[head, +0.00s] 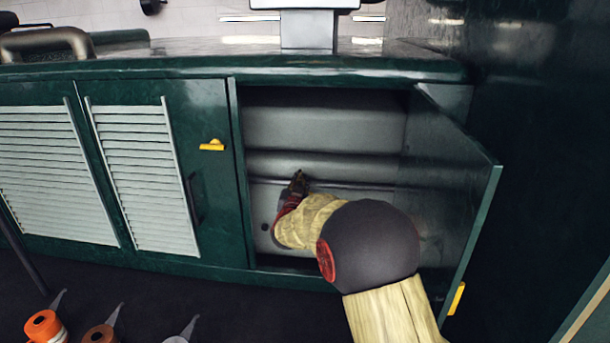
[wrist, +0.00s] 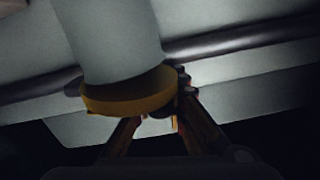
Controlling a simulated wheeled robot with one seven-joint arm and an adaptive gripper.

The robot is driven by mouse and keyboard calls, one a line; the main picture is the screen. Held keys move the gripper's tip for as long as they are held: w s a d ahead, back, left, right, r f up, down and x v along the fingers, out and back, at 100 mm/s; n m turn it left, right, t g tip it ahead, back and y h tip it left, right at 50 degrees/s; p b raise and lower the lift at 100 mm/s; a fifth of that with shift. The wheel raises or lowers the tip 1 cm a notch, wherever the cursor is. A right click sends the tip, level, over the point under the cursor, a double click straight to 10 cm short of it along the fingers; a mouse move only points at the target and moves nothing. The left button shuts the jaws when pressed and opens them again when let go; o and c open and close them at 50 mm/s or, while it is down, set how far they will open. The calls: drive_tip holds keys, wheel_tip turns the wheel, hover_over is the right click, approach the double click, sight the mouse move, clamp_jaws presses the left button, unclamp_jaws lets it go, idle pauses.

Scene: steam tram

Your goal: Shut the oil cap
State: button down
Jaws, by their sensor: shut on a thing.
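In the wrist view a pale grey filler neck ends in a yellow-orange oil cap (wrist: 128,98), set at a tilt. My gripper (wrist: 165,108) has its two fingers at the cap's near side and right edge, shut on it. The exact contact is dark and partly hidden. In the head view my gripper (head: 298,182) reaches into the open cabinet (head: 325,125), near its back wall. My arm hides part of the interior there, and I cannot make out the cap.
The cabinet door (head: 465,215) stands open on the right, close to my arm. A closed louvred door (head: 150,175) with a yellow latch (head: 212,145) is on the left. Oil cans (head: 45,328) stand on the dark floor at lower left.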

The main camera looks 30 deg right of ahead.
drive_tip(key=shift+w+a+f+n, duration=0.15)
drive_tip(key=shift+f+n, duration=0.2)
drive_tip(key=shift+n, duration=0.25)
drive_tip(key=shift+w+a+f+n, duration=0.1)
drive_tip(key=shift+f+n, duration=0.2)
drive_tip(key=shift+n, duration=0.3)
drive_tip(key=shift+f, duration=0.1)
drive_tip(key=c, duration=2)
unclamp_jaws()
drive_tip(key=shift+s, duration=0.1)
drive_tip(key=shift+o, duration=0.9)
drive_tip(key=shift+a, duration=0.1)
drive_tip(key=shift+p, duration=0.3)
drive_tip(key=v, duration=1.2)
